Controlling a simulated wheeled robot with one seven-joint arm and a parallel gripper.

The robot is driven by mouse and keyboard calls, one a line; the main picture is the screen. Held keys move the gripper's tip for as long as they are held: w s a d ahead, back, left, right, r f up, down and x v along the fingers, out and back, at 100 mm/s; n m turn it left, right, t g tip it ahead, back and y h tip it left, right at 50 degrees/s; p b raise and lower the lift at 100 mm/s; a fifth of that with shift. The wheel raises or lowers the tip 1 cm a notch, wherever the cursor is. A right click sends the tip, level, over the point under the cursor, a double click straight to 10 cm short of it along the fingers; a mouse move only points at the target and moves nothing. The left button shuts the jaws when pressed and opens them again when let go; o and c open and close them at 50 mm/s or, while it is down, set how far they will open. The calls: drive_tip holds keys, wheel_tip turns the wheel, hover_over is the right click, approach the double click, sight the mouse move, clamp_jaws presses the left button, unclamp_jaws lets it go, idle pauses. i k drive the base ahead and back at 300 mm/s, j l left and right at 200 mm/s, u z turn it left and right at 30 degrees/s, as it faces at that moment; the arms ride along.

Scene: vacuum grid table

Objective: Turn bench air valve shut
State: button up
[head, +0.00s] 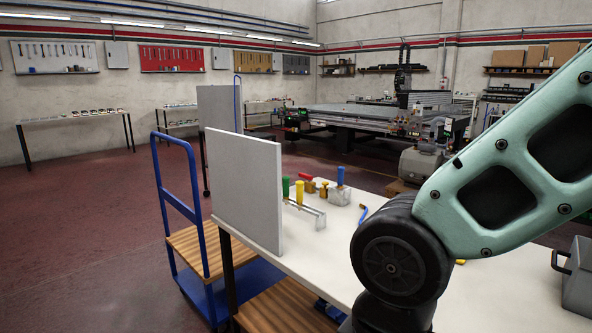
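A small valve (310,187) with a brass-coloured body and a red lever (305,177) sits towards the back left of the white bench (310,255). Its lever looks roughly level, slanting up to the left in the picture; I cannot tell from here whether it is open or shut. Its lower part is partly hidden behind the tool handles in front. My gripper is outside the picture; only my green and black arm links show, over the right part of the bench.
A grey upright panel (243,190) stands on the bench's left edge. A rack (308,213) with green and yellow handles, a grey block (340,196) with a blue handle, and a blue bent tool (363,213) lie near the valve. A blue trolley (177,205) stands left.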

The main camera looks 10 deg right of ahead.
sight(310, 178)
drive_tip(key=i+j+z, duration=0.1)
drive_tip(key=i+j, duration=1.45)
drive_tip(key=j, duration=0.25)
drive_tip(key=l+z, duration=0.05)
